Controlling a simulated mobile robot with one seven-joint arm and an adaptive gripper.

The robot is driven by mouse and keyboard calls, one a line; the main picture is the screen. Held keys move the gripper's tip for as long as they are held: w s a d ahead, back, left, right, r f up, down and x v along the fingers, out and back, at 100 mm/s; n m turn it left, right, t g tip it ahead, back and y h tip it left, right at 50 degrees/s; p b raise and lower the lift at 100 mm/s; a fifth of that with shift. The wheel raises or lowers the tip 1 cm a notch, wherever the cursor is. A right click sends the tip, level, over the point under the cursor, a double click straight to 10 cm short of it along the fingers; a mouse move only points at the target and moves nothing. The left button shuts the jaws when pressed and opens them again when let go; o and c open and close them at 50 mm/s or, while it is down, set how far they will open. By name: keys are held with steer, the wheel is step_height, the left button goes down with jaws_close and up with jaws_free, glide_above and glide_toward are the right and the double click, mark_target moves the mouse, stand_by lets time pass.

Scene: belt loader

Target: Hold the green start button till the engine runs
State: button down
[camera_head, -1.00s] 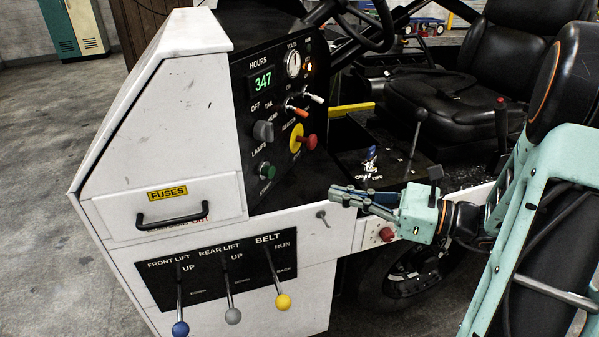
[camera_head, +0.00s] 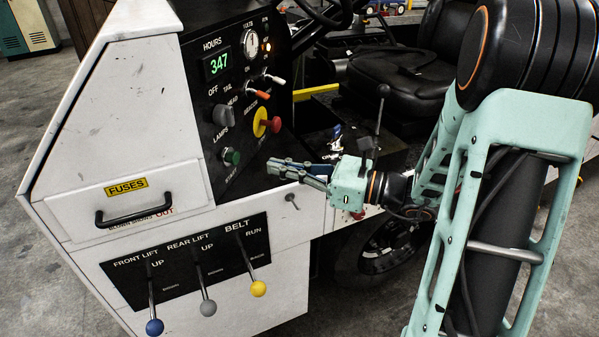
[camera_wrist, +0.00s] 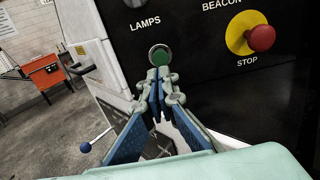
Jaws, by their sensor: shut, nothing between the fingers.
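The green start button (camera_head: 232,157) is a round green cap on the black dash panel (camera_head: 199,123), above the word START. My gripper (camera_head: 270,167) is shut and empty. In the head view its fingertips point left toward the panel, to the right of the button and slightly lower, with a gap between. In the wrist view the button (camera_wrist: 159,55) shows just past the fingertips (camera_wrist: 160,76), nearly in line with them. The tips hide part of its lower edge there. I cannot tell contact from the wrist view alone.
A red stop button (camera_head: 274,125) on a yellow disc sits up and right of the start button. A lamps knob (camera_head: 222,114) is just above it.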

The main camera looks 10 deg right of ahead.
mark_target(237, 158)
steer(key=x, duration=0.7)
steer(key=shift+b, duration=0.35)
